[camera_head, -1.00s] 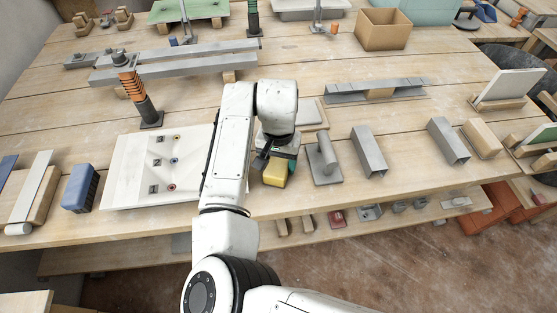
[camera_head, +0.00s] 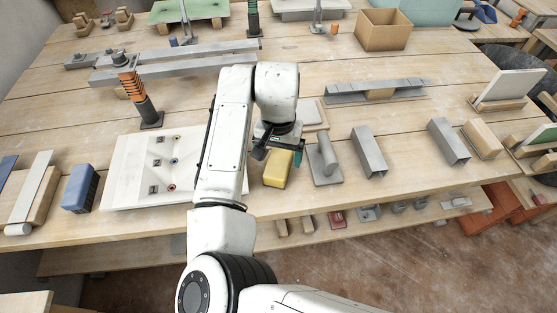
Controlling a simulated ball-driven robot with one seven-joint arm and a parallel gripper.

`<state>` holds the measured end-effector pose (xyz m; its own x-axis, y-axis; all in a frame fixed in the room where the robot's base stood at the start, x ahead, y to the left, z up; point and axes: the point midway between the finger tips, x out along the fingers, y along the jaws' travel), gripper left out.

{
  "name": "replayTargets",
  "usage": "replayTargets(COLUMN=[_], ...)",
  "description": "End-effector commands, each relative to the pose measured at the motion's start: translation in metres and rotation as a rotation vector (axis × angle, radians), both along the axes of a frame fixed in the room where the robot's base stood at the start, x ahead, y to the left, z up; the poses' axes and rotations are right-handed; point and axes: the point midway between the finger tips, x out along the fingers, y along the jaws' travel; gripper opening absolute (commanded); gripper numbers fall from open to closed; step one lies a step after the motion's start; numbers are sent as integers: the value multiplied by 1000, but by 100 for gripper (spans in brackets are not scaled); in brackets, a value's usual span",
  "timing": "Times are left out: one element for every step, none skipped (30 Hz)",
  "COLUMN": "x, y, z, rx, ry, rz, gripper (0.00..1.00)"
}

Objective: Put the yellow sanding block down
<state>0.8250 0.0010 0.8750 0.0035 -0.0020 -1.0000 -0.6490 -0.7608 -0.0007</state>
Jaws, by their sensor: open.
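The yellow sanding block (camera_head: 277,170) lies on the wooden workbench (camera_head: 330,205), between the white panel with sockets and a grey float. Its upper end is partly hidden by my gripper. My gripper (camera_head: 281,155) is open and raised just above and behind the block, with a dark finger to the left and a greenish fingertip to the right. It appears apart from the block.
A white panel (camera_head: 125,175) lies left of my arm, with a blue block (camera_head: 80,188) beyond it. A grey float with a handle (camera_head: 324,160) stands close right of the block. A grey metal channel (camera_head: 368,152) is farther right. The bench's front edge is near.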

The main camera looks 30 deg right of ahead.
Motion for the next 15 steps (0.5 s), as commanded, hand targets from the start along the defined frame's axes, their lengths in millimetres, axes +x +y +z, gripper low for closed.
replayTargets(x=[1,1,1,1,1,0,1,0,0,0,0,0,0,0,0], y=[0,0,0,0,0,-1,-1,0,0,0,0,0,0,0,0], z=[12,18,27,33,39,46,51,57,63,67,70,74,77,79,81], rx=[0,0,0,1,0,0,0,0,0,0,0,0,0,0,0], ry=[-4,-4,-5,-3,-4,-3,-4,-4,-3,-3,-3,-1,-1,-1,-1], rz=[-2,-2,-2,-2,-1,-1,-1,-1,-1,-1,-1,-1,-1,-1,-1], gripper=[89,89,89,89,89,89,89,89,89,89,89,89,89,89,89])
